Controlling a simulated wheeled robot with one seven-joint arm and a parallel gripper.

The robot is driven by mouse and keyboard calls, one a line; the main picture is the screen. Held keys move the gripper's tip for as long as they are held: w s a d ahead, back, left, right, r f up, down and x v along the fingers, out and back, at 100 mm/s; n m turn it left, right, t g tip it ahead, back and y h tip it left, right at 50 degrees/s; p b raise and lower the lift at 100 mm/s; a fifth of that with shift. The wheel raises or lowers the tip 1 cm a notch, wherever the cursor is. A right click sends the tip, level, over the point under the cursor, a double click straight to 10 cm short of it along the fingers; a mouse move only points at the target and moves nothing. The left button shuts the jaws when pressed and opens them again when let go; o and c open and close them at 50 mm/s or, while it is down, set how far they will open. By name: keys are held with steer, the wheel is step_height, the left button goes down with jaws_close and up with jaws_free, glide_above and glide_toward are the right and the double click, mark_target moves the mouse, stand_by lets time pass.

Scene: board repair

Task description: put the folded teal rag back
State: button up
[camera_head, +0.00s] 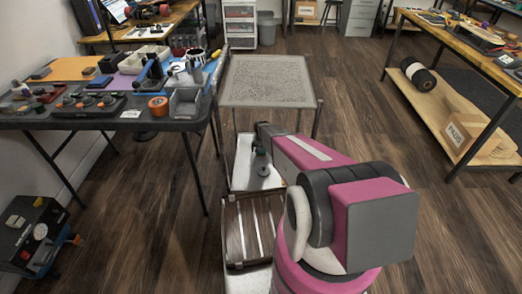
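My pink and grey arm reaches forward from the bottom right, over the light tray-like surface (243,165) below the mesh-topped table. The end of my arm, with my gripper (260,148), points down just in front of that table. The fingers are too small and dark to make out. A small dark green patch shows at the gripper; I cannot tell whether it is the folded teal rag or part of the gripper. No folded teal rag can be made out clearly elsewhere.
The mesh-topped table (268,70) is bare. A crowded dark worktable (60,124) stands left, with an orange roll (158,106) and grey bin (186,102) near its edge. A wooden bench (460,40) stands right. Open floor (365,110) lies between.

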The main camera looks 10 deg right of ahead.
steer(key=shift+r, duration=0.1)
step_height(320, 180, up, 12)
stand_by(0.6)
steer(key=shift+d, duration=0.1)
